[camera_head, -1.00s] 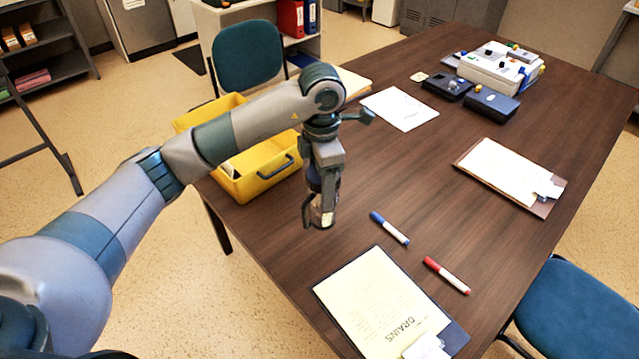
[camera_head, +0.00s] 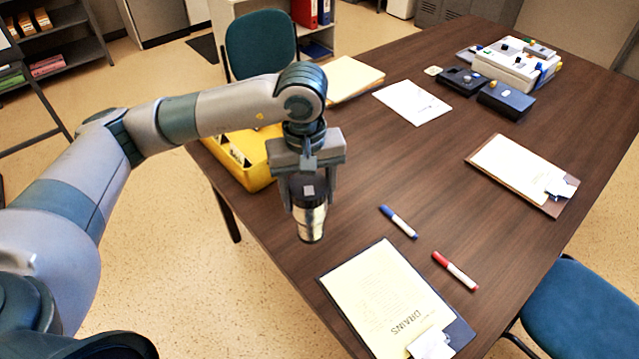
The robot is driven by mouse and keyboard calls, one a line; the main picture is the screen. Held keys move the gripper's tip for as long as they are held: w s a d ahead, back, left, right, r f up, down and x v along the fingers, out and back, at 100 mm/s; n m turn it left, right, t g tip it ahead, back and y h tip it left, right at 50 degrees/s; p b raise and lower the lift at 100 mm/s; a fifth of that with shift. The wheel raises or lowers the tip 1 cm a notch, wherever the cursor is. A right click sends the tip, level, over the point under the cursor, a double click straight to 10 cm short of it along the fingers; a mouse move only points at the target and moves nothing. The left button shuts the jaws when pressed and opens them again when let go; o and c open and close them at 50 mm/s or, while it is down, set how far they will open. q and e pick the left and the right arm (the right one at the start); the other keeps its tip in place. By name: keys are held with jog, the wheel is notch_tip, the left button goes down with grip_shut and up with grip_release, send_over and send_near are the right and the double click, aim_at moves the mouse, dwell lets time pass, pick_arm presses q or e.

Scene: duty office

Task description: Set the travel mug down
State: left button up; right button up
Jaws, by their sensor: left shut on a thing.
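The travel mug (camera_head: 310,222) has a silver body and a dark top. My left gripper (camera_head: 308,194) is shut on its dark upper part, one finger on each side, and holds it upright from above. The mug shows over the near left edge of the wooden table (camera_head: 350,170); I cannot tell whether its base touches the tabletop. My right gripper is not in view.
A yellow tray (camera_head: 245,165) stands behind my left arm, partly hidden. A blue marker (camera_head: 398,222), a red marker (camera_head: 455,271) and a clipboard with a yellowish sheet (camera_head: 385,300) lie right of and below the mug. Another clipboard (camera_head: 520,170) lies farther right. The table's middle is clear.

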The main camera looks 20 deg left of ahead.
pick_arm(q)
jog(key=s+m, duration=0.1)
jog(key=m, duration=0.1)
jog(key=s+a+m, duration=0.1)
jog(key=s+m, duration=0.2)
jog(key=m, duration=0.1)
jog(key=shift+s+a+r+m, duration=0.15)
jog(key=shift+s+m, duration=0.1)
jog(key=shift+m, duration=0.15)
